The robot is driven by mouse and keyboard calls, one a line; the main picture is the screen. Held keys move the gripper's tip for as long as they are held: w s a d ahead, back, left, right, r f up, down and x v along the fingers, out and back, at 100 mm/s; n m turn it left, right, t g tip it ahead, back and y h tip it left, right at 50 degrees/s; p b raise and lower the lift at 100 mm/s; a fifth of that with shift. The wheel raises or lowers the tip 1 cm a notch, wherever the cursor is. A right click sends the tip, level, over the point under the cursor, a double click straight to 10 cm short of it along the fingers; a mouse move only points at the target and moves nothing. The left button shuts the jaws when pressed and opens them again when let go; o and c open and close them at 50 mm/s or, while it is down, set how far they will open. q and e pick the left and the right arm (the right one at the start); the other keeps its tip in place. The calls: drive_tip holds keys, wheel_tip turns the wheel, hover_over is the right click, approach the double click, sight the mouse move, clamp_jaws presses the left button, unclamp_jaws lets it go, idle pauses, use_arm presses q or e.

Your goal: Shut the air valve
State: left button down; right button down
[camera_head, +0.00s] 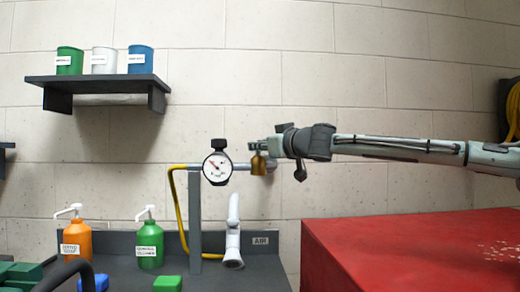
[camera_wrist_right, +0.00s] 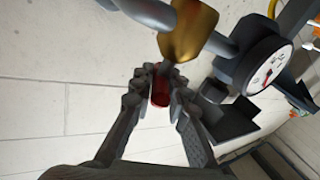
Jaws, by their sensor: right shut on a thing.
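The air valve has a brass body (camera_head: 258,164) on the grey pipe to the right of the pressure gauge (camera_head: 217,168). In the right wrist view the brass body (camera_wrist_right: 188,32) is at the top, and its red lever (camera_wrist_right: 160,90) sticks out between my fingers. My right gripper (camera_head: 258,146) reaches in from the right at the valve. In the wrist view its fingers (camera_wrist_right: 160,76) are closed around the red lever, hiding part of it. The lever's exact angle to the pipe is hard to tell. The gauge (camera_wrist_right: 267,68) also shows there. My left gripper is out of view.
A red cabinet top (camera_head: 410,250) fills the lower right, below my right arm. A shelf (camera_head: 98,80) with cups is at upper left.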

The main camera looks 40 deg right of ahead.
drive_tip(key=m+g+h, duration=0.1)
drive_tip(key=h, duration=0.1)
drive_tip(key=m+h, duration=0.2)
drive_tip(key=shift+w+a+f+g+h+b, duration=0.1)
drive_tip(key=shift+a+f+g+h+b, duration=0.1)
drive_tip(key=shift+g+h+b, duration=0.15)
drive_tip(key=shift+r+m+g+h+b, duration=0.15)
drive_tip(key=shift+m+g+h+b, duration=0.25)
drive_tip(key=shift+m+g+h, duration=0.65)
drive_tip(key=shift+r+h, duration=0.1)
drive_tip(key=shift+h, duration=0.2)
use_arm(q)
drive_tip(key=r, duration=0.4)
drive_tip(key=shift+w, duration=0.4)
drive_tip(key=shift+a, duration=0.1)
use_arm(e)
drive_tip(key=c, duration=1.5)
unclamp_jaws()
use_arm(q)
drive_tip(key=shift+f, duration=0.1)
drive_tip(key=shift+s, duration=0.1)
